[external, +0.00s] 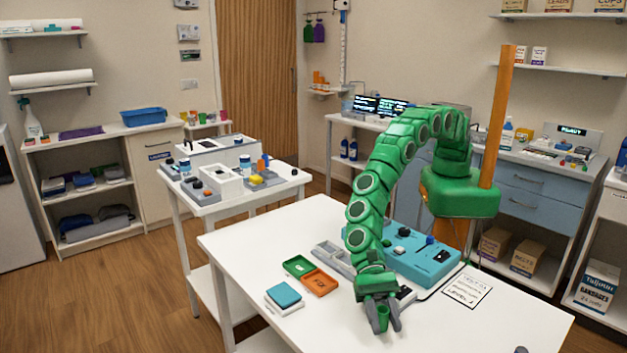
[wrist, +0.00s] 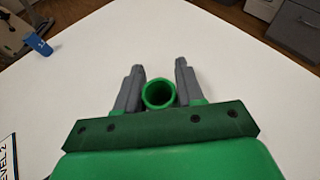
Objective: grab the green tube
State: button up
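The green tube (wrist: 159,94) shows in the wrist view as a round, open, hollow end between the two grey fingers of my gripper (wrist: 160,84). The fingers lie close along both sides of it; whether they press on it is unclear. In the external view the green tube (external: 382,319) is between the dark fingers of my gripper (external: 382,316), low over the front part of the white table. Its lower end is hard to make out, so I cannot tell whether it stands on the table.
A printed card (external: 467,290), a teal device (external: 415,258), a green tray (external: 298,266), an orange tray (external: 320,282) and a teal-topped box (external: 284,296) lie around my arm.

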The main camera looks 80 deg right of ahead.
aim_at(384, 321)
jog(key=c, duration=0.4)
jog(key=shift+r, duration=0.6)
notch_tip(384, 321, up, 2)
jog(key=shift+r, duration=0.15)
jog(key=shift+s+d+r, duration=1.05)
jog(key=shift+d+r, duration=0.55)
jog(key=shift+d, duration=0.5)
jog(key=shift+s+d+r, duration=1.05)
jog(key=shift+d+r, duration=0.5)
jog(key=shift+d, duration=0.5)
jog(key=shift+s+d+r, duration=1.05)
jog(key=shift+d+r, duration=0.55)
jog(key=shift+d, duration=0.5)
